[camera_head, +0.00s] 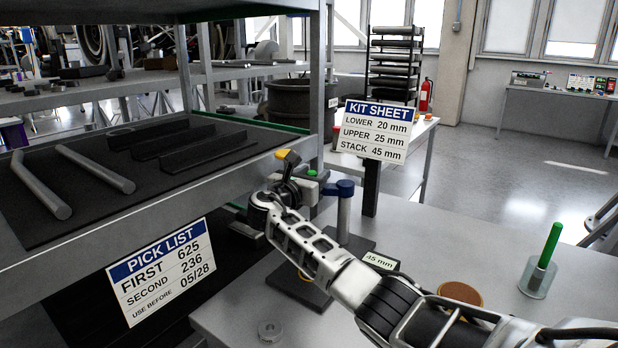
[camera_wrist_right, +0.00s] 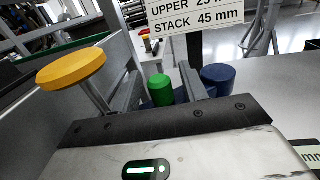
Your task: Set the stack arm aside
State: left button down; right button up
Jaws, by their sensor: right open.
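My right gripper (camera_head: 284,172) is open at the front of the shelf, beside a gauge stand on the bench. A yellow round cap (camera_head: 281,154) shows at its fingertips; in the right wrist view the yellow cap (camera_wrist_right: 72,68) tops a slanted grey stem. I cannot tell whether the fingers touch it. Right of it are a green cap (camera_wrist_right: 160,90) and a blue cap (camera_wrist_right: 218,76); the blue cap (camera_head: 345,187) tops a grey post. No part is labelled as the stack arm, and my gripper hides some of the stand. My left gripper is out of view.
The shelf (camera_head: 130,205) with grey rods and dark trays borders the left. The kit sheet sign (camera_head: 375,131) stands behind the stand. A copper disc (camera_head: 460,294), a metal ring (camera_head: 270,330) and a green pin in a holder (camera_head: 545,262) are on the bench. The bench's right side is mostly clear.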

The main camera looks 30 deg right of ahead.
jog(key=v, duration=1.5)
jog(key=shift+s+a+b, duration=0.2)
jog(key=shift+a+b, duration=0.2)
jog(key=shift+b, duration=0.05)
